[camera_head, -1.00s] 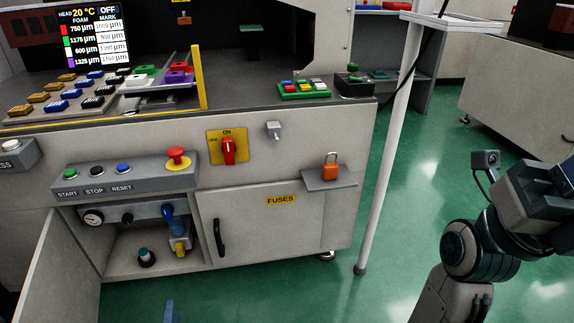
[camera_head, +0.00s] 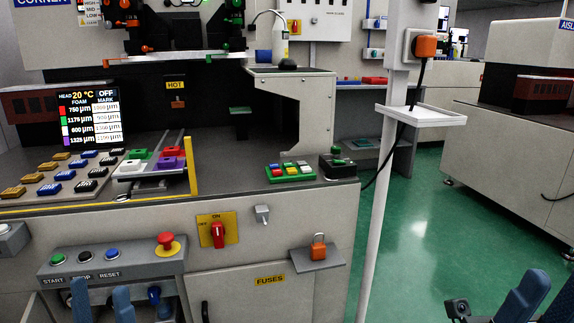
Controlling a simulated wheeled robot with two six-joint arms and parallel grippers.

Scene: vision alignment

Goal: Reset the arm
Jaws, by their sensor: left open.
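The blue fingers of my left gripper (camera_head: 100,287) rise from the bottom left edge and stand apart with nothing between them. They are in front of the control box with the green START button (camera_head: 57,258), black STOP button (camera_head: 85,256) and blue RESET button (camera_head: 112,253). The fingers partly cover the box's front edge and its STOP label. Blue parts of my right gripper (camera_head: 528,297) show at the bottom right corner, cut off by the frame. Whether its jaws are open is unclear.
A red emergency button (camera_head: 166,241), a red rotary switch (camera_head: 217,234) and an orange padlock (camera_head: 318,247) are on the machine front. A screen (camera_head: 88,118) and several small blocks are on the worktop. A white pole (camera_head: 385,190) stands right; green floor (camera_head: 450,240) is open beyond.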

